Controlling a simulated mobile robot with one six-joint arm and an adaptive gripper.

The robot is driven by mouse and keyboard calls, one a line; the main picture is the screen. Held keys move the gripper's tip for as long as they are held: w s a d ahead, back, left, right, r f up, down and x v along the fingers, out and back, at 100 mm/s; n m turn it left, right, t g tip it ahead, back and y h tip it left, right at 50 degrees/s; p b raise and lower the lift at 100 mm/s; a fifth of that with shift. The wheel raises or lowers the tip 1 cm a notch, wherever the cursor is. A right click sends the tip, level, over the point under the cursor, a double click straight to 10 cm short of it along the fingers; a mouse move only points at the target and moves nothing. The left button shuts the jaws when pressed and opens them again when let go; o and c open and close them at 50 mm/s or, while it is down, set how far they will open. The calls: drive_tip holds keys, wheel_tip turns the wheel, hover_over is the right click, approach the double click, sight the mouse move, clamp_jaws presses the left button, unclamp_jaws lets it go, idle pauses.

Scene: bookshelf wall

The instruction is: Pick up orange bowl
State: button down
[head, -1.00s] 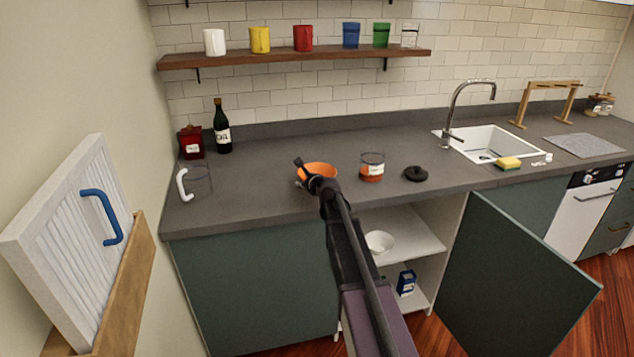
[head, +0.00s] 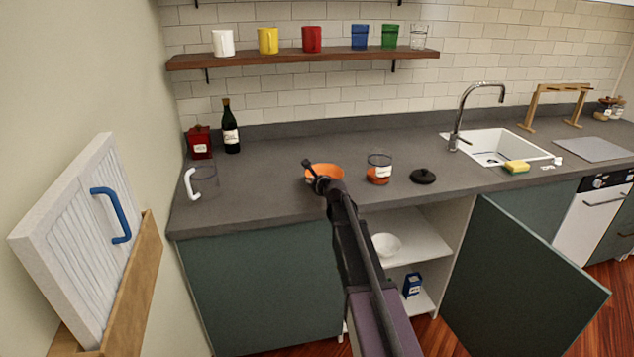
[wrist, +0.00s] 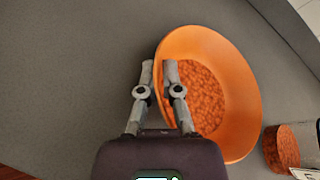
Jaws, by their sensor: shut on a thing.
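The orange bowl (head: 325,170) is on the grey counter near its front edge in the head view, partly hidden by my arm. In the wrist view the bowl (wrist: 245,95) is filled with small orange-brown pieces. My gripper (wrist: 158,68) is shut on the bowl's left rim, one finger outside and one inside over the contents. In the head view my gripper (head: 317,178) covers the front of the bowl. I cannot tell whether the bowl is clear of the counter.
A glass jar (head: 379,165) with orange contents stands right of the bowl, with a black lid (head: 423,176) beside it. A clear pitcher (head: 204,181), red canister (head: 199,143) and dark bottle (head: 230,130) stand left. An open cabinet door (head: 520,280) juts out below.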

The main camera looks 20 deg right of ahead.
drive_tip(key=shift+r, duration=0.15)
wheel_tip(320, 180, up, 3)
drive_tip(key=p, duration=0.3)
drive_tip(key=shift+r+p, duration=0.2)
drive_tip(key=shift+p, duration=0.15)
drive_tip(key=s+a+r+p, duration=0.1)
drive_tip(key=s, duration=1.5)
drive_tip(key=shift+a+r, duration=0.15)
idle(0.7)
